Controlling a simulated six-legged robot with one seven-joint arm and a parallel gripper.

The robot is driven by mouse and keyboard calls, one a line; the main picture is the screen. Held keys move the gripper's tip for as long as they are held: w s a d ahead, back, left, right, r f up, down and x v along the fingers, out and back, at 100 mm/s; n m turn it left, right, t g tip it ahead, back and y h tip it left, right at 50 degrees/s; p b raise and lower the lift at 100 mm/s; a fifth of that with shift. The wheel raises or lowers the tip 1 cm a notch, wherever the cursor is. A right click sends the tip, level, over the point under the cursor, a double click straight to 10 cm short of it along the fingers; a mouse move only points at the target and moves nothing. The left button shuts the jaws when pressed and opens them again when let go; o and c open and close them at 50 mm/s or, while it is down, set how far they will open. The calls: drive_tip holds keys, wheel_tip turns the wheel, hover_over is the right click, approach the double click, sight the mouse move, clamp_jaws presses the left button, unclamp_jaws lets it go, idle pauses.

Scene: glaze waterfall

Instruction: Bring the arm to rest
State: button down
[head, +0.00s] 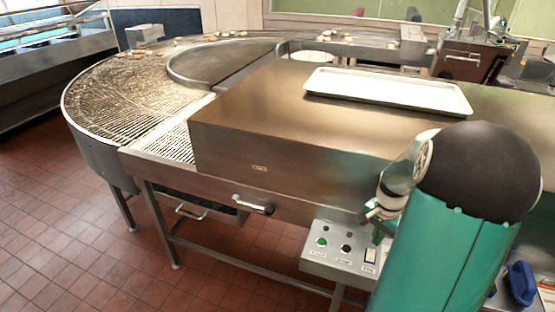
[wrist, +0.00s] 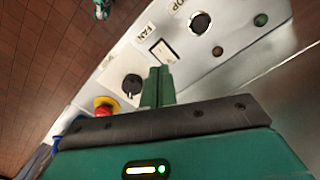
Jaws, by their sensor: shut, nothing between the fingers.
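My gripper (wrist: 158,87) shows in the wrist view with its two green fingers together and nothing between them. It is in front of a pale control panel (wrist: 205,62), and I cannot tell the exact gap between them. In the head view my green arm with its dark rounded joint fills the lower right. It hides part of the machine and the right side of the control panel (head: 318,263). The fingertips are hard to make out in that view.
The panel carries a black knob (wrist: 132,84), a rocker switch (wrist: 163,53) and a red button (wrist: 103,110). A white tray (head: 388,91) lies on the steel hood (head: 290,115). A curved conveyor (head: 130,95) runs left. The tiled floor (head: 60,210) is clear at left.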

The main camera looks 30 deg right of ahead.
drive_tip(key=w+a+r+n+t+h, duration=0.15)
drive_tip(key=a+r+n, duration=0.25)
drive_tip(key=a+r, duration=0.45)
drive_tip(key=w+a+r+n+t+h, duration=0.1)
drive_tip(key=w+a+r+n, duration=0.4)
drive_tip(key=a, duration=0.7)
drive_tip(key=s+a+r+n+t+y, duration=0.1)
drive_tip(key=s+a+r+n, duration=0.2)
drive_tip(key=a, duration=0.4)
drive_tip(key=s+a+r+n+t+y, duration=0.1)
drive_tip(key=s+a+r+n+t, duration=0.1)
drive_tip(key=s+a, duration=0.4)
drive_tip(key=shift+s+a+r+n, duration=0.15)
drive_tip(key=shift+a+r+n, duration=0.7)
drive_tip(key=shift+a, duration=0.35)
drive_tip(key=shift+d+y, duration=0.2)
drive_tip(key=shift+y, duration=0.05)
